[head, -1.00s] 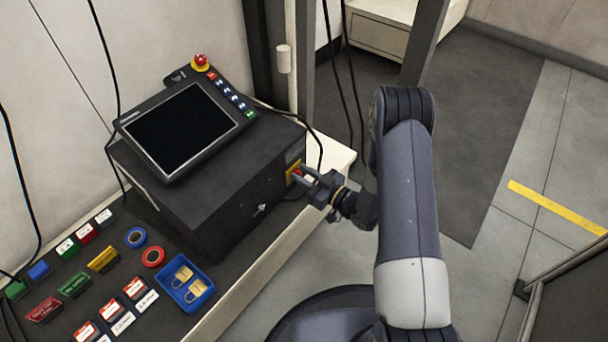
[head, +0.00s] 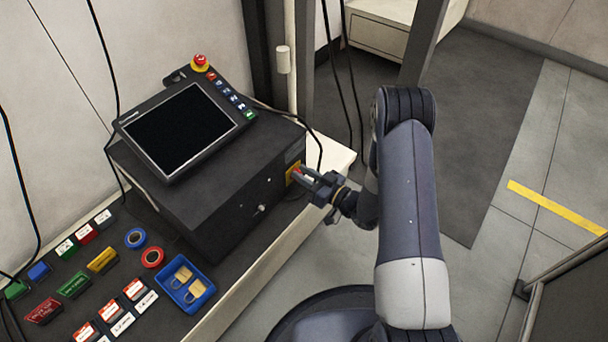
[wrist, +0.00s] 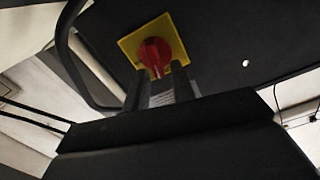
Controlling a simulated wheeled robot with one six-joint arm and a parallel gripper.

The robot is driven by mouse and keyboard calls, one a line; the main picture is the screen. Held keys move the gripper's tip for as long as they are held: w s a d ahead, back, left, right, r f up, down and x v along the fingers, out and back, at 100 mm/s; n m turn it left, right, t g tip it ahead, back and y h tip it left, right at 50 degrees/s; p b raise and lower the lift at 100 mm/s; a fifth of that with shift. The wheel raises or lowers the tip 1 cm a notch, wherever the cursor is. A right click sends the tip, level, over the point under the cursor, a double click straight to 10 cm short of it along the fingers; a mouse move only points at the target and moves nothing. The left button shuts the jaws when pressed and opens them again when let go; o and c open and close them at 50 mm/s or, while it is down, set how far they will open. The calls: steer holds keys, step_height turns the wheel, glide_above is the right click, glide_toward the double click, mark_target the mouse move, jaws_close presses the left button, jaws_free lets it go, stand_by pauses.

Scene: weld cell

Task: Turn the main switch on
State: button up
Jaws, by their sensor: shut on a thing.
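The main switch is a red rotary knob (wrist: 154,55) on a square yellow plate (wrist: 176,38), fixed to the side of the black control box (head: 215,195). In the head view the yellow plate (head: 292,172) shows at the box's right end, with the knob largely hidden by my gripper. My gripper (head: 308,178) reaches to the switch from the right. In the wrist view my gripper's two fingers (wrist: 161,84) stand on either side of the knob's lower part, shut on it. The knob's exact angle is hard to read.
A dark screen panel (head: 180,130) with a red emergency button (head: 200,62) lies on top of the box. A blue tray (head: 187,284) with padlocks, tape rolls and several tags lie on the bench at left. A black cable (head: 318,150) hangs beside the switch.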

steer(key=m, duration=0.4)
steer(key=shift+w+d+f, duration=0.2)
steer(key=shift+w, duration=0.1)
steer(key=m, duration=0.4)
steer(key=shift+w+d+f, duration=0.1)
steer(key=shift+w+f, duration=0.05)
steer(key=shift+f, duration=0.05)
steer(key=m, duration=0.3)
steer(key=m+p, duration=0.1)
steer(key=shift+w+d+f, duration=0.1)
steer(key=shift+f, duration=0.2)
steer(key=shift+f+m, duration=0.25)
steer(key=shift+m, duration=1.45)
steer(key=o, duration=0.7)
steer(key=shift+c, duration=0.2)
